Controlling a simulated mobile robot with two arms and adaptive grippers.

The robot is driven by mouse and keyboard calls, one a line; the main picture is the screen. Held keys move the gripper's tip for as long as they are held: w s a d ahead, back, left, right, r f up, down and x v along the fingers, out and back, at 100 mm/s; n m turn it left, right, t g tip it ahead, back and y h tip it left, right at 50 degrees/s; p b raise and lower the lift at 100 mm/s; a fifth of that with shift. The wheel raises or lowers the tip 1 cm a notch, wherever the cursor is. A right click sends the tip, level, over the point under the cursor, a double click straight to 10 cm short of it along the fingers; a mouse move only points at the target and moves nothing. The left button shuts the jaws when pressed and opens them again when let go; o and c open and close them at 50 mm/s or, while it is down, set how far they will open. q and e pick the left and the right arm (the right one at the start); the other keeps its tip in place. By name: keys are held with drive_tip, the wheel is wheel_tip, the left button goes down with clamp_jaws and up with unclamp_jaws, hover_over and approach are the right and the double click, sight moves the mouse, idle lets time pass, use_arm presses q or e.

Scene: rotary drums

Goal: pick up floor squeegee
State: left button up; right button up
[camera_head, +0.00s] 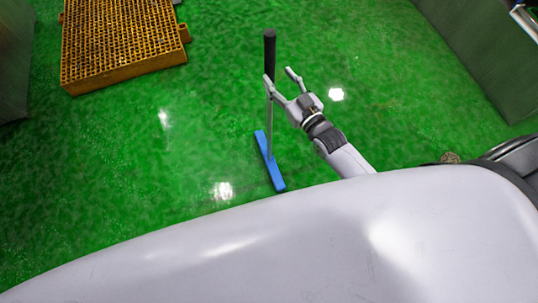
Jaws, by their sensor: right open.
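The floor squeegee has a blue head (269,162) low in the picture, a thin grey pole and a black grip (269,55) at the top. It appears to stand upright on the green floor. My right gripper (281,77) is open, with its two fingers spread toward the upper part of the pole. One finger overlaps the pole just below the black grip in the picture. I cannot tell whether it touches the pole or whether the pole is between the fingers. My left gripper is not in view.
A yellow grated platform (117,68) lies on the green floor (215,110) at the upper left. Grey metal walls or cabinets (480,60) stand at the right, and another grey surface is at the left edge. The floor around the squeegee is clear. My own white body fills the bottom.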

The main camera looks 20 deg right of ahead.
sight(273, 65)
drive_tip(key=shift+x, duration=0.8)
drive_tip(key=shift+d+p+x, duration=0.15)
drive_tip(key=shift+p+x, duration=0.05)
drive_tip(key=shift+x, duration=1.15)
drive_tip(key=shift+d+p+x, duration=0.15)
drive_tip(key=shift+x, duration=1.25)
drive_tip(key=shift+r, duration=0.2)
drive_tip(key=shift+c, duration=0.3)
clamp_jaws()
drive_tip(key=shift+r, duration=0.15)
